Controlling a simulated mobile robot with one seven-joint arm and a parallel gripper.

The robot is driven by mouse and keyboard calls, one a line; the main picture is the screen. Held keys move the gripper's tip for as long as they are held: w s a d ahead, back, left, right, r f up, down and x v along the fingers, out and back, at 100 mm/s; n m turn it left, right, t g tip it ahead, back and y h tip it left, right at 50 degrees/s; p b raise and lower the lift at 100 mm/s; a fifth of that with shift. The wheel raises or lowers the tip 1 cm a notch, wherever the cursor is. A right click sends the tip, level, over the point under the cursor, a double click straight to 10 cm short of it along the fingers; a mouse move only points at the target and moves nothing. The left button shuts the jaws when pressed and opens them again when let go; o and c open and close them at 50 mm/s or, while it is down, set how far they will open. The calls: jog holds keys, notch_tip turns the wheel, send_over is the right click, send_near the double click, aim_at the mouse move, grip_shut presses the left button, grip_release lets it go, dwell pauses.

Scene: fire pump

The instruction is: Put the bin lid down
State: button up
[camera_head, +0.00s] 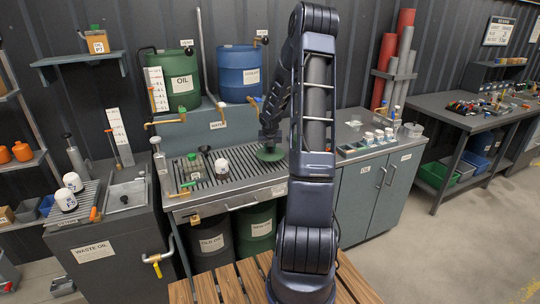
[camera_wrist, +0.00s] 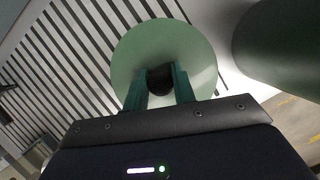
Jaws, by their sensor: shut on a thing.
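The bin lid is a flat round green disc; it shows at the right end of the slatted metal counter in the head view (camera_head: 268,156) and large in the wrist view (camera_wrist: 130,50). My gripper (camera_wrist: 160,82) is shut on the lid's dark knob, with a green finger on either side. In the head view my gripper (camera_head: 269,136) is over the lid, partly hard to make out against the dark arm. The lid looks level over the slats; I cannot tell whether it touches them. A dark bin (camera_head: 212,243) and a green bin (camera_head: 256,229) stand under the counter.
On the slatted counter (camera_head: 235,182) stand a white-topped bottle (camera_head: 221,167) and a small green-topped bottle (camera_head: 193,166). A green oil drum (camera_head: 180,78) and a blue drum (camera_head: 239,72) are behind. A cabinet (camera_head: 376,185) with small containers stands right.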

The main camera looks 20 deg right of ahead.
aim_at(270, 150)
jog(key=shift+f, duration=1.8)
jog(key=shift+f, duration=0.15)
jog(key=o, duration=1)
